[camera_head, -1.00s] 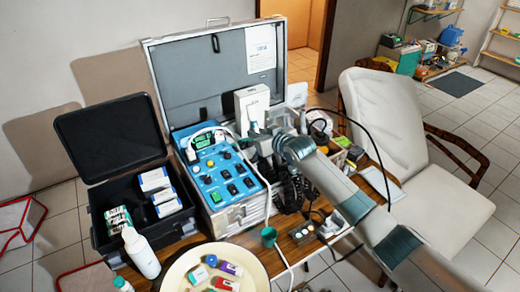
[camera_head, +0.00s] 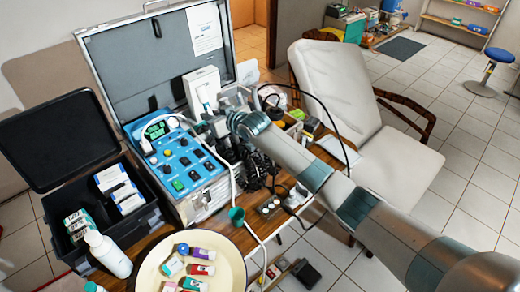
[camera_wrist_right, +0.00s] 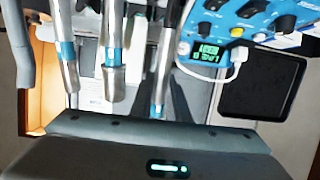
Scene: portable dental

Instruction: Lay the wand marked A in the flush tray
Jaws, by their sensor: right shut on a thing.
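My right gripper (camera_head: 222,124) reaches in at the wand holder beside the blue control panel and is shut on a slim metal wand (camera_head: 208,109). The wand stands upright in front of a white box. In the right wrist view several metal wands with blue bands hang close together: one at the left (camera_wrist_right: 66,50), one in the middle (camera_wrist_right: 112,55) and one at the right (camera_wrist_right: 164,65). I cannot read a letter A on any of them, nor tell which is held. No tray can be surely named the flush tray. My left gripper is not in view.
The blue control panel (camera_head: 178,160) sits in an open metal case. A white box (camera_head: 201,86) stands behind the wands. Black cables hang near my gripper. A white bottle (camera_head: 107,254) and open black case (camera_head: 150,214) are at left.

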